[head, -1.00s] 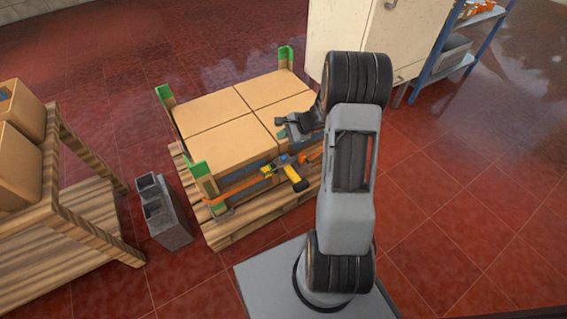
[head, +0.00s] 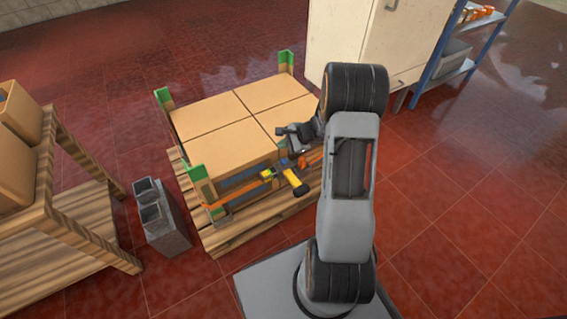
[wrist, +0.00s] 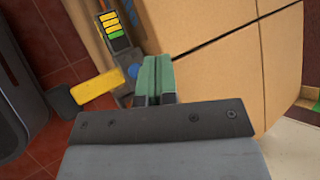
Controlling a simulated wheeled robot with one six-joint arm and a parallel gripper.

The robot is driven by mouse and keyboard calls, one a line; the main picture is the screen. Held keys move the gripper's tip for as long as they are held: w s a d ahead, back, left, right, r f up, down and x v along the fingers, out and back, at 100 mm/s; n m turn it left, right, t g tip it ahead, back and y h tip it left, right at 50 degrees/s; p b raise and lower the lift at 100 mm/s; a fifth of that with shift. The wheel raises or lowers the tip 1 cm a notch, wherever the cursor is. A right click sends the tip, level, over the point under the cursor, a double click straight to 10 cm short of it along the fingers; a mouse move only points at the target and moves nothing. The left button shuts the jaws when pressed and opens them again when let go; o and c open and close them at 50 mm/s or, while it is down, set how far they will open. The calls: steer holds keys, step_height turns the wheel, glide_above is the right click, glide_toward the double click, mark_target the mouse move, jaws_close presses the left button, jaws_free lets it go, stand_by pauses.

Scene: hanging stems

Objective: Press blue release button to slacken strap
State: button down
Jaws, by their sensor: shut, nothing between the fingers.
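The strap buckle has a yellow handle (head: 294,181) and sits on the front side of the boxed pallet load in the head view. An orange strap (head: 238,190) runs left from it. In the wrist view the yellow handle (wrist: 97,91) points left, and the round blue release button (wrist: 133,72) shows beside the buckle body (wrist: 115,38). My gripper (wrist: 157,80) is shut and empty, with its green fingers just right of the button in the picture. In the head view my gripper is above the buckle. I cannot tell whether it touches the button.
Cardboard boxes (head: 235,115) stand on a wooden pallet (head: 262,215) between green-topped corner posts (head: 196,175). A grey hollow block (head: 162,220) and a wooden shelf (head: 85,215) are at left. A cream cabinet (head: 365,40) and a blue rack (head: 450,60) stand behind my arm.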

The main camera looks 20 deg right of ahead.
mark_target(284, 162)
steer(key=shift+f+b, duration=2.1)
steer(key=shift+f, duration=0.9)
steer(key=shift+f, duration=0.1)
steer(key=shift+f+b, duration=0.3)
steer(key=shift+b, duration=0.2)
steer(key=shift+f+b, duration=0.55)
steer(key=shift+f, duration=0.05)
steer(key=shift+r, duration=0.15)
stand_by(0.4)
steer(key=shift+r+p, duration=0.7)
steer(key=shift+r, duration=0.2)
steer(key=shift+r+p, duration=1.85)
steer(key=shift+r, duration=0.7)
